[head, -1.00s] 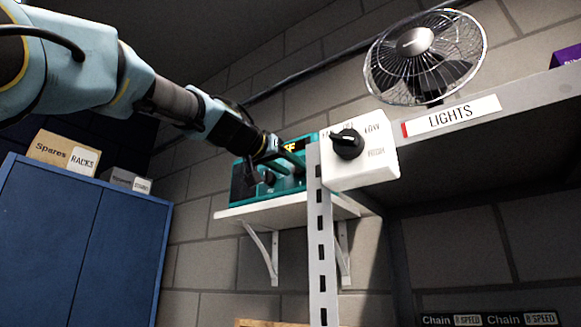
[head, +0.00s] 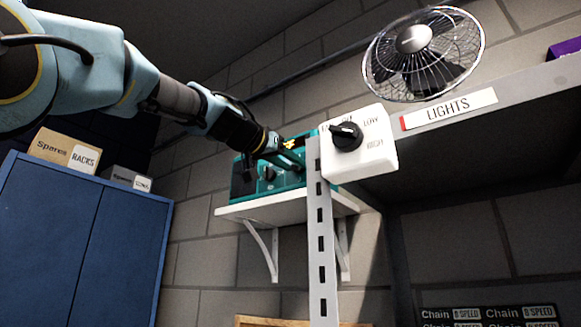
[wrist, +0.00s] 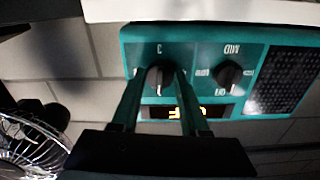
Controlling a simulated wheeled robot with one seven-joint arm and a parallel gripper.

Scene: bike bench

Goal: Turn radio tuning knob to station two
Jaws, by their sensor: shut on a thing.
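The teal radio (head: 240,188) sits on a white wall shelf. In the wrist view the radio (wrist: 255,52) appears upside down, with two dark knobs. My gripper (wrist: 158,75) is shut on the tuning knob (wrist: 160,78), one finger on each side. The other knob (wrist: 228,75), labelled MID, is free to the right. The orange display (wrist: 187,112) is lit but partly covered by a finger; I cannot read it.
A wire fan (head: 425,55) is above right. A blue cabinet (head: 85,240) with boxes on top is at left. The wall shelf (head: 270,207) lies under the radio.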

